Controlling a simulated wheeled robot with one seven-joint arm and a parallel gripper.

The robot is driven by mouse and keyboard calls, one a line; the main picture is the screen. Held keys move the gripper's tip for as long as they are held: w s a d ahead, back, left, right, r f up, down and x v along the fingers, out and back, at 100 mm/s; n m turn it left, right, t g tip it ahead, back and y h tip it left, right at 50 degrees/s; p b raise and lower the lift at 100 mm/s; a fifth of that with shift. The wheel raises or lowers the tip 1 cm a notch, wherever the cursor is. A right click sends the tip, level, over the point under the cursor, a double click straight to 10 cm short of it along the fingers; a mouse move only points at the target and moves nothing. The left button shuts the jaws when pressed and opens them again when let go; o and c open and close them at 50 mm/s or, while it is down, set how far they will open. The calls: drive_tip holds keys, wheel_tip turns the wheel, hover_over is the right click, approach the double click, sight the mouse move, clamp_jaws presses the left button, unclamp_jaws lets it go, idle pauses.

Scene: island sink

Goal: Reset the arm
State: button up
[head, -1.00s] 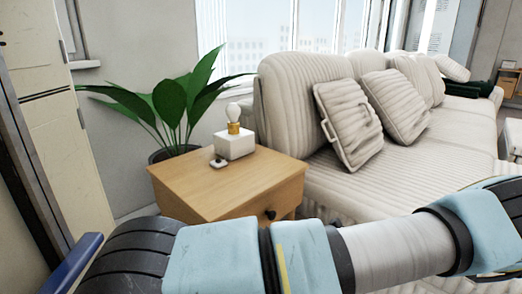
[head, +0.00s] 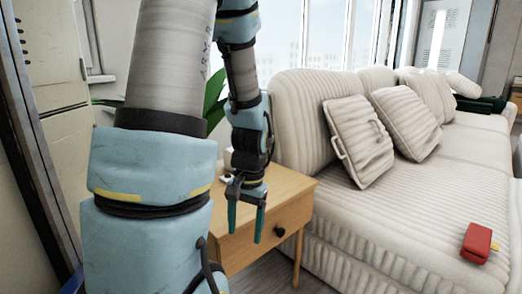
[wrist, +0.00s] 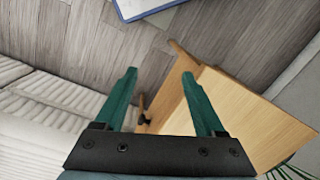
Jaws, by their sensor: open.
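My arm rises on the left of the head view and bends down to my gripper (head: 247,222), which hangs pointing down in front of the wooden side table (head: 285,190). The two green fingers are apart with nothing between them. In the wrist view my gripper (wrist: 165,100) is also open and empty, with the side table (wrist: 235,110) and its dark knob below and to the right, and wooden floor ahead.
The cream sofa (head: 400,200) stands right of the table with several cushions. A red object (head: 477,243) lies on its seat. A plant (head: 214,97) is partly hidden behind my arm. A blue-edged item (wrist: 145,8) lies at the top of the wrist view.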

wheel_tip(320, 180, up, 31)
drive_tip(key=s+a+n+t+h+p, duration=0.1)
drive_tip(key=a+n+t+p, duration=0.1)
drive_tip(key=p, duration=2.4)
drive_tip(key=shift+a+f+n, duration=0.15)
drive_tip(key=shift+a+n, duration=0.3)
drive_tip(key=shift+n, duration=0.35)
